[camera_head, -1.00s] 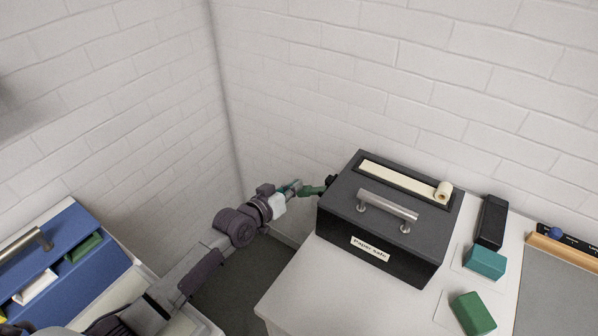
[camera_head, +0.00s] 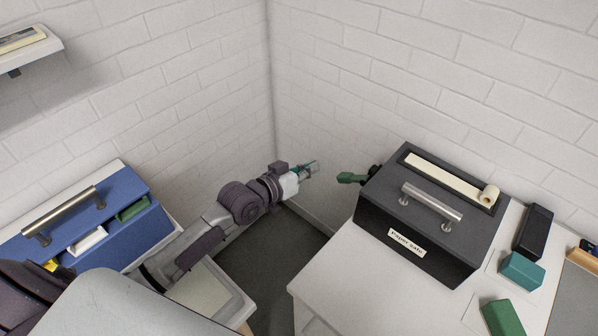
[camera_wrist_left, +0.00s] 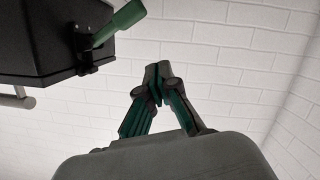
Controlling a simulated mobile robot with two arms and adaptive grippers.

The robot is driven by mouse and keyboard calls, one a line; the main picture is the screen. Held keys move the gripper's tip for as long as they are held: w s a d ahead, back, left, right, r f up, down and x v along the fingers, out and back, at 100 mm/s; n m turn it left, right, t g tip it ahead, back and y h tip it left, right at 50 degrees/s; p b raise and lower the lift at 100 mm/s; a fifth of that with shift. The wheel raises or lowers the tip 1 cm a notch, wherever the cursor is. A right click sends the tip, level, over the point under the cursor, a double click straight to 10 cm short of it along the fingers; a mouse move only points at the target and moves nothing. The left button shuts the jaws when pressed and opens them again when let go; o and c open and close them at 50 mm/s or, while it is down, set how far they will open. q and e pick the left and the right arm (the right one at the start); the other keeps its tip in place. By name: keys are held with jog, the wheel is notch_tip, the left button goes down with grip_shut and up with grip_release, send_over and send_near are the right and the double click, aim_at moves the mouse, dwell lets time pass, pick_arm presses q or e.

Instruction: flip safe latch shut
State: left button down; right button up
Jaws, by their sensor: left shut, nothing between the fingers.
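The paper safe (camera_head: 415,239) is a black box with a silver handle on its lid and a "Paper Safe" label on its front. It stands on the white table. Its green latch lever (camera_head: 351,178) sticks out from the left side on a black mount; it also shows in the left wrist view (camera_wrist_left: 122,22), at the upper left. My left gripper (camera_head: 312,167) is to the left of the latch with a clear gap between them. Its fingers (camera_wrist_left: 157,84) are shut and empty in the left wrist view. My right gripper is not in view.
A blue box (camera_head: 108,243) with a bar handle stands at the left. Teal (camera_head: 521,271) and green (camera_head: 503,318) blocks and a black block (camera_head: 535,229) lie right of the safe. Brick walls close off the back.

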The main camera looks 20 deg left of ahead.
aim_at(353, 178)
pick_arm(q)
jog(key=w+a+r+g+h+b, duration=0.2)
jog(key=a+r+g+b, duration=0.1)
jog(key=r+g+b, duration=0.3)
jog(key=w+d+f+g+p, duration=0.1)
jog(key=w+d+f+p, duration=0.2)
jog(key=d+f, duration=0.5)
notch_tip(353, 178, down, 2)
jog(key=shift+w+d+p, duration=0.15)
jog(key=shift+w+p, duration=0.25)
jog(key=shift+p, duration=0.15)
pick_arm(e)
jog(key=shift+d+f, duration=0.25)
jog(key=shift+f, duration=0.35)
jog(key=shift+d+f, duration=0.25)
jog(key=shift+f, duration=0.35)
pick_arm(q)
jog(key=shift+s, duration=0.1)
